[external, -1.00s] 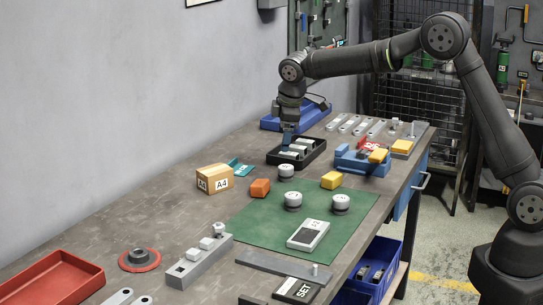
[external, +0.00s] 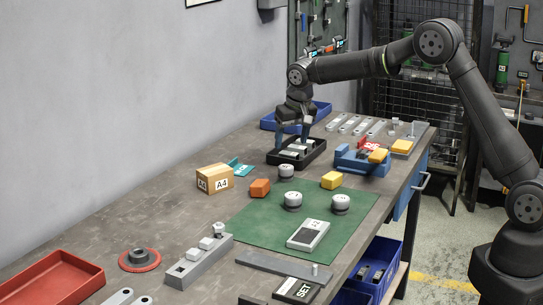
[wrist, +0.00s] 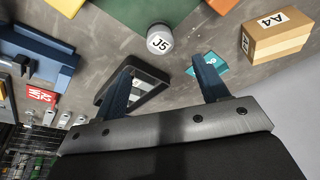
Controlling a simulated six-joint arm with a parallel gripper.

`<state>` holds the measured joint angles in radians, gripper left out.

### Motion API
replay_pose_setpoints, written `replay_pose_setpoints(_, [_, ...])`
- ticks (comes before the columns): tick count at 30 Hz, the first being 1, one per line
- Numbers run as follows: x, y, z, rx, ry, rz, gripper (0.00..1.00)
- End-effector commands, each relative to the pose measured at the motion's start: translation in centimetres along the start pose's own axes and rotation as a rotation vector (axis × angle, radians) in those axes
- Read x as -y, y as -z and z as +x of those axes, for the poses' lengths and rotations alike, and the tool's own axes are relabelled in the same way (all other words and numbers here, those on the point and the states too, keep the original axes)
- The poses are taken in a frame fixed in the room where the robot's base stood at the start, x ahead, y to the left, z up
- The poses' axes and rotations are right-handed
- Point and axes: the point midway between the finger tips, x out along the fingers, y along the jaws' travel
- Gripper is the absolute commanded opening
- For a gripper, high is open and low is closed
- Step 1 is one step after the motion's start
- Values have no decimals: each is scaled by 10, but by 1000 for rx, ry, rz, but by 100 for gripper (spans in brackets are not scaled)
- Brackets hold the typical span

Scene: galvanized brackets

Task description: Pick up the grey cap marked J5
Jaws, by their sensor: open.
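The grey cap marked J5 (wrist: 160,40) is a short round cap with a white labelled top. It stands upright on the bare bench in the wrist view, ahead of my fingertips. In the external view this cap (external: 286,171) is just behind the green mat; its label is too small to read there. My gripper (external: 294,140) points down over the black tray, with its two blue fingers apart. In the wrist view my gripper (wrist: 164,66) is open with nothing held, and the cap is beyond the fingertips.
The black tray (external: 321,153) with pale parts is below my gripper. Two similar caps (external: 293,201) (external: 341,204) stand on the green mat (external: 262,226). An orange block (external: 260,188), the A4 box (external: 214,179), a yellow block (external: 332,180) and a blue fixture (external: 362,163) stand around J5.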

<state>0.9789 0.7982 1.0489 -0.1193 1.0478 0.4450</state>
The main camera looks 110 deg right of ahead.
Motion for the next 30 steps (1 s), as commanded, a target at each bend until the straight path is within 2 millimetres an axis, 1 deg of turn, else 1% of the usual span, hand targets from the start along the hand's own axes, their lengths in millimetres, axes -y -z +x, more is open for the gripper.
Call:
replay_pose_setpoints(1, [0, -1, 13, 3, -1, 0, 67])
replay_pose_setpoints(3, [0, 0, 28, 3, -1, -1, 67])
replay_pose_setpoints(7, [0, 0, 49, 1, -1, -2, 67])
replay_pose_setpoints(9, [0, 0, 56, 0, 0, -2, 67])
replay_pose_setpoints(14, [0, 0, 63, -1, 0, -2, 67])
replay_pose_setpoints(17, [0, 0, 71, 1, -1, -2, 67])
replay_pose_setpoints(25, [0, 1, 110, 0, 0, -2, 67])
replay_pose_setpoints(27, [0, 1, 114, -1, 0, -2, 67])
replay_pose_setpoints(30, [0, 2, 114, -2, 1, -2, 67])
